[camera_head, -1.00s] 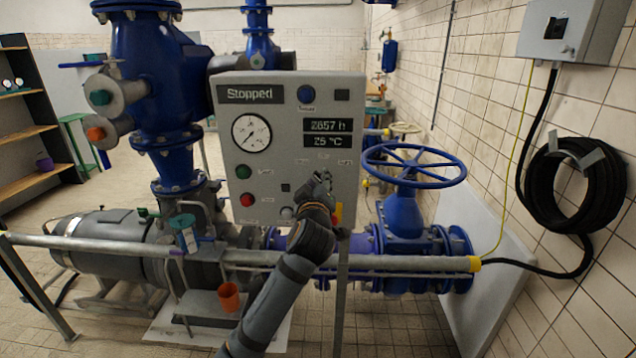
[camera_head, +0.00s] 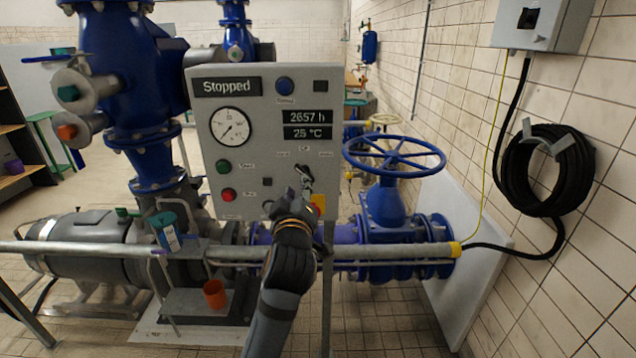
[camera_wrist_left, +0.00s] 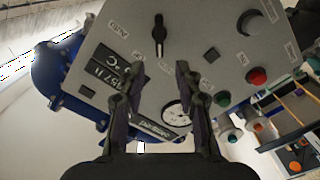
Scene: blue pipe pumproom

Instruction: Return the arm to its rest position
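My left gripper (camera_head: 296,200) is in front of the lower right part of the grey control panel (camera_head: 205,140), with its arm coming up from the bottom of the head view. In the left wrist view its two fingers (camera_wrist_left: 156,78) stand apart with nothing between them, so it is open. A black selector switch (camera_wrist_left: 158,36) on the panel lies beyond the fingertips, apart from them as far as I can see. The same switch (camera_head: 306,173) shows just above the gripper in the head view. My right gripper is in neither view.
A horizontal grey rail (camera_head: 400,252) crosses in front of the panel. A blue handwheel valve (camera_head: 394,157) stands to the right, and an orange cup (camera_head: 215,294) below the rail. A coiled black hose (camera_head: 548,170) hangs on the right wall.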

